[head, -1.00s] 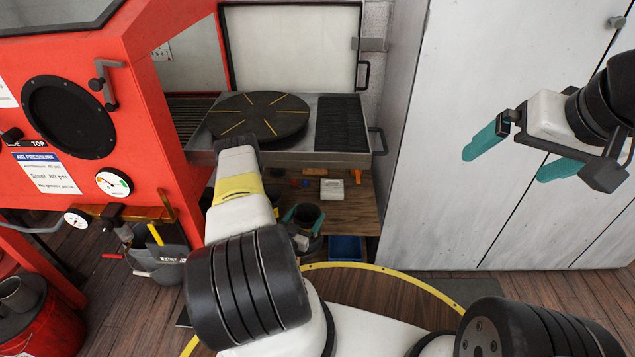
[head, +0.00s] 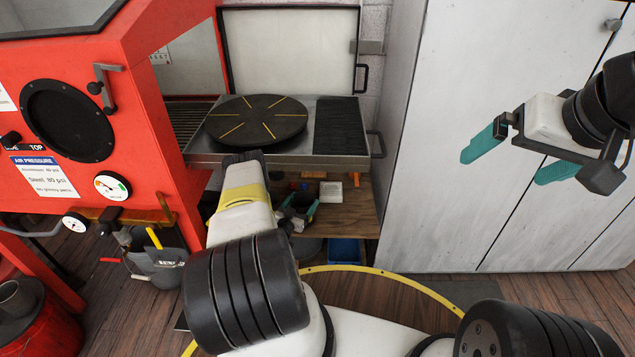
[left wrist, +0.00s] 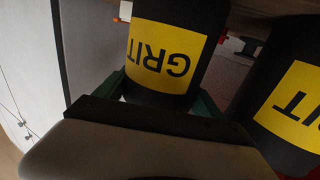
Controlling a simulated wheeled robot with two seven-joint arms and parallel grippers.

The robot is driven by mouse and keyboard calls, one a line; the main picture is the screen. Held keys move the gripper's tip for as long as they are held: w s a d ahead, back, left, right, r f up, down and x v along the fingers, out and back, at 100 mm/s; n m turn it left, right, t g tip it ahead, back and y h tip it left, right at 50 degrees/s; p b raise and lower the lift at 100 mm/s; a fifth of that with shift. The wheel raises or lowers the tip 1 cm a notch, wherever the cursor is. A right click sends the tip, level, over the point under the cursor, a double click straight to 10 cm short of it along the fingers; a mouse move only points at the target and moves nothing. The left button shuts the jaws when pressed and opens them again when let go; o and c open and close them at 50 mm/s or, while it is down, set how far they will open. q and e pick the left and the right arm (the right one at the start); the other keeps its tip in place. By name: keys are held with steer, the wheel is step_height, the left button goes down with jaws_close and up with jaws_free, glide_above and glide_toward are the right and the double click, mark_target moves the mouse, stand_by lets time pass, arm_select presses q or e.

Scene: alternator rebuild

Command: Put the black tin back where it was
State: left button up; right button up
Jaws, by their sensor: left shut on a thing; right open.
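A black tin with a yellow GRIT label (left wrist: 165,50) is between the teal fingers of my left gripper (left wrist: 160,95) in the left wrist view. My left gripper is shut on it; in the head view the gripper (head: 300,208) is at the wooden shelf below the turntable, largely hidden by my own arm. I cannot tell whether the tin touches the shelf. A second black tin with a GRIT label (left wrist: 295,100) stands close beside it at the right of the wrist view. My right gripper (head: 522,157) is open and empty, in front of the white cabinet.
The wooden shelf (head: 352,215) bears a small white box (head: 331,191) and an orange item (head: 356,178). The black turntable (head: 256,119) overhangs it. A blue bin (head: 345,251) is below. The red blast cabinet (head: 165,150) is left, the white cabinet (head: 500,120) right.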

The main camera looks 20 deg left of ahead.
arm_select(q)
steer(key=o, duration=2.1)
steer(key=shift+f, duration=0.1)
steer(key=shift+c, duration=0.2)
steer(key=s+a, duration=0.1)
steer(key=s, duration=1.1)
steer(key=shift+a, duration=0.2)
